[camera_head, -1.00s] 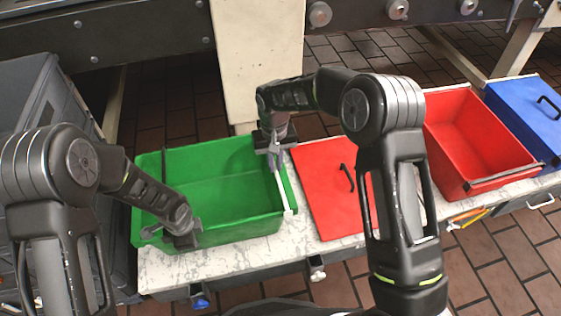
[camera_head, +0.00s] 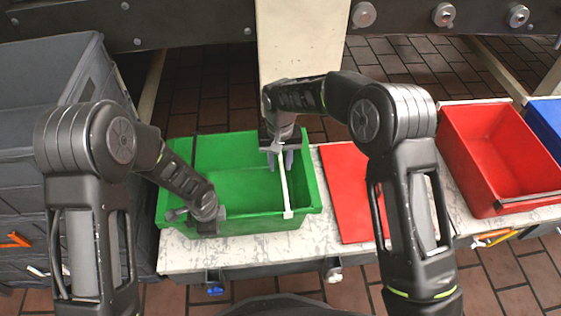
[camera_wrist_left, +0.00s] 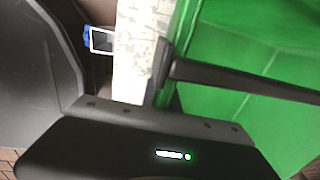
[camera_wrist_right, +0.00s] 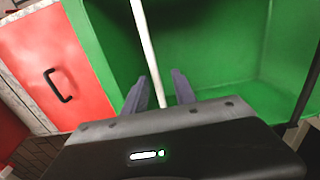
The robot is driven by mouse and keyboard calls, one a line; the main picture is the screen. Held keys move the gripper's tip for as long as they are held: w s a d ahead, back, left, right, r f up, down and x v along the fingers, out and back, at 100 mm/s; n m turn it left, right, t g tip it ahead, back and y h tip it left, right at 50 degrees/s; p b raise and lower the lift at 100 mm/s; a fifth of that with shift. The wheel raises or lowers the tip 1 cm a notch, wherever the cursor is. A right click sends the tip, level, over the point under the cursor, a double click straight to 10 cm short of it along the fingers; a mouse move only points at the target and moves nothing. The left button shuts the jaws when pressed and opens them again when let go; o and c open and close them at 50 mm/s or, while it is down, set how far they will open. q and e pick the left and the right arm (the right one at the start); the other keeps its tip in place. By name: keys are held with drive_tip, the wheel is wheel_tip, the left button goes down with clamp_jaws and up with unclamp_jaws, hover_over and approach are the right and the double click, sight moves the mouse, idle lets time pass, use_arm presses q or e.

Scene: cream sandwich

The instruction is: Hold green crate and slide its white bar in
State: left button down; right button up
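The green crate (camera_head: 235,188) stands open on the pale worktop. Its white bar (camera_head: 284,190) runs from back to front across the crate's top, a little in from the right wall. My right gripper (camera_head: 280,162) is over the bar's far end. In the right wrist view the two fingers of the right gripper (camera_wrist_right: 160,92) stand apart, with the white bar (camera_wrist_right: 146,38) running between them. My left gripper (camera_head: 207,222) is at the crate's near wall, left of middle. Its fingers are hidden, so I cannot tell whether they grip the wall.
A dark bar (camera_wrist_left: 245,82) crosses the crate's left side. A red lid (camera_head: 347,185) lies flat to the right of the crate, partly behind my right arm. An open red crate (camera_head: 490,150) stands farther right. Grey crates (camera_head: 45,75) are stacked at the left.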

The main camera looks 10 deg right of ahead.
wheel_tip(320, 180, up, 12)
idle(0.6)
use_arm(q)
drive_tip(key=c, duration=1.5)
unclamp_jaws()
